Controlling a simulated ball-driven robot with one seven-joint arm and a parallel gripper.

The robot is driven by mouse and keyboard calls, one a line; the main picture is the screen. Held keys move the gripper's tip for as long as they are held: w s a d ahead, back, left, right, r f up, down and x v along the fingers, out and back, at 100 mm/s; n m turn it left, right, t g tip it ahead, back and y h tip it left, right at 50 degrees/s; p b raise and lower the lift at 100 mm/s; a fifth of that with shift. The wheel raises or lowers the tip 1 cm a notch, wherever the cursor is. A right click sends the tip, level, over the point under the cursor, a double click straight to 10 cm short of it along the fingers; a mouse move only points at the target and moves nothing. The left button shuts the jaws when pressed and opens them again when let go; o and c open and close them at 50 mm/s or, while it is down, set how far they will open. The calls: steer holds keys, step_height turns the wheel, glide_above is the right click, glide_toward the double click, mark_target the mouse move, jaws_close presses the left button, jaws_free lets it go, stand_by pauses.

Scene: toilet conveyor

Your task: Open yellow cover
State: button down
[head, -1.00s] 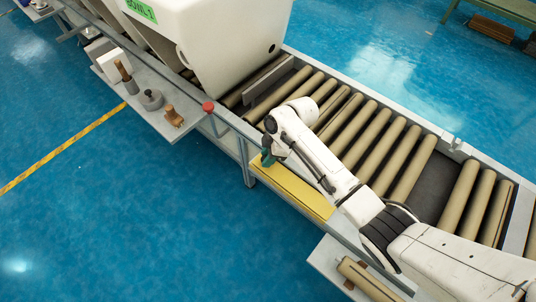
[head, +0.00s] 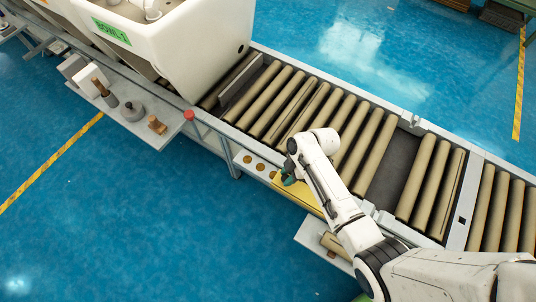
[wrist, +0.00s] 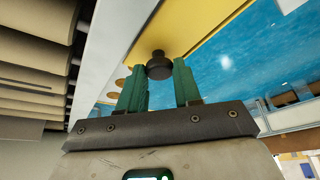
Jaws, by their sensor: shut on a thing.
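The yellow cover (head: 298,194) lies along the near side of the conveyor, partly hidden under my arm. In the wrist view the yellow cover (wrist: 197,25) carries a dark round knob (wrist: 159,66). My gripper (wrist: 158,72) has its green fingers on either side of this knob and is shut on it. In the head view my gripper (head: 288,179) is at the left part of the cover. A pale panel (head: 241,155) with several round brown discs shows uncovered to the left of the cover. The discs (wrist: 139,69) also show in the wrist view.
A red button (head: 189,114) stands left of the panel, by a side shelf (head: 135,123) with small tools. A large white bowl unit (head: 200,60) sits on the conveyor rollers (head: 290,95). Blue floor is open at the lower left.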

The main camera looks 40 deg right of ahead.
steer(key=p, duration=0.4)
glide_toward(315, 201)
steer(key=x, duration=0.5)
steer(key=c, duration=0.8)
jaws_free()
steer(key=shift+r, duration=0.1)
steer(key=p+v, duration=0.1)
steer(key=v, duration=0.9)
steer(key=shift+s+d+r+p, duration=0.2)
steer(key=shift+p, duration=0.15)
